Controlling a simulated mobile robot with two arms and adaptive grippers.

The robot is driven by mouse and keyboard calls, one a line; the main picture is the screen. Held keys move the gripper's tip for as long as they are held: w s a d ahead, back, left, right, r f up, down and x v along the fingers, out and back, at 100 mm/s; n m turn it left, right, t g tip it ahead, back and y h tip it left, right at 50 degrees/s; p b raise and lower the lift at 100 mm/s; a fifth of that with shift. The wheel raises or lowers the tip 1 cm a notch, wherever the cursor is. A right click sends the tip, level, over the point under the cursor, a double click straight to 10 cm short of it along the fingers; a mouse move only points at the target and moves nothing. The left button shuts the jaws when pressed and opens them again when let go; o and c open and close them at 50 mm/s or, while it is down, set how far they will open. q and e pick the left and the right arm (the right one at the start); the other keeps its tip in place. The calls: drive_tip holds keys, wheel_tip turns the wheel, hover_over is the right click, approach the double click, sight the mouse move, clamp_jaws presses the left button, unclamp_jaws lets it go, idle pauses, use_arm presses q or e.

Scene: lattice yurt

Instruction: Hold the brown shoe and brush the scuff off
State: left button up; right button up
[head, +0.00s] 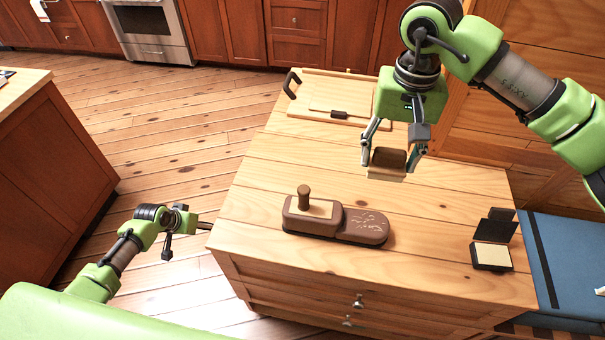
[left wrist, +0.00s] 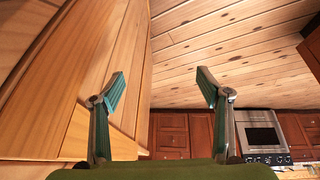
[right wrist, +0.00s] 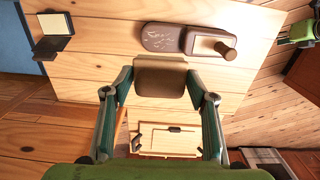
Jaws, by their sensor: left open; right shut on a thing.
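The brown shoe (head: 362,232) lies on the wooden cabinet top, with an upright knob (head: 303,197) at its left end and pale scuff marks (head: 370,222) on its right end. It also shows in the right wrist view (right wrist: 160,37). My right gripper (head: 391,157) is shut on a brown brush (head: 388,157) with a pale underside, held above the top behind the shoe. The brush fills the space between the fingers in the right wrist view (right wrist: 160,77). My left gripper (head: 187,238) is open and empty, left of the cabinet and apart from the shoe.
A pale wooden tray (head: 310,124) with a dark handle lies at the back of the cabinet top. A small dark open box (head: 491,268) with a cream pad stands at the front right. A blue cushion (head: 562,265) is right of the cabinet. The top around the shoe is clear.

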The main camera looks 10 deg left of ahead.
use_arm(q)
drive_tip(key=w+d+r+t+h, duration=0.1)
drive_tip(key=w+d+r, duration=0.1)
drive_tip(key=w+r, duration=0.5)
drive_tip(key=w+d+r+h, duration=0.1)
drive_tip(key=w+d+r, duration=0.15)
drive_tip(key=r, duration=0.95)
wheel_tip(320, 180, up, 13)
drive_tip(key=m+g+y, duration=0.2)
drive_tip(key=m+g, duration=0.4)
drive_tip(key=m, duration=1.2)
hover_over(302, 206)
drive_tip(key=w, duration=0.2)
drive_tip(key=shift+s+a+f, duration=0.1)
drive_tip(key=shift+s+f, duration=0.05)
drive_tip(key=shift+s, duration=0.05)
drive_tip(key=shift+s+y, duration=0.2)
drive_tip(key=shift+y, duration=0.1)
drive_tip(key=shift+f, duration=0.35)
wheel_tip(302, 206, down, 11)
drive_tip(key=shift+f, duration=0.1)
drive_tip(key=shift+c, duration=0.3)
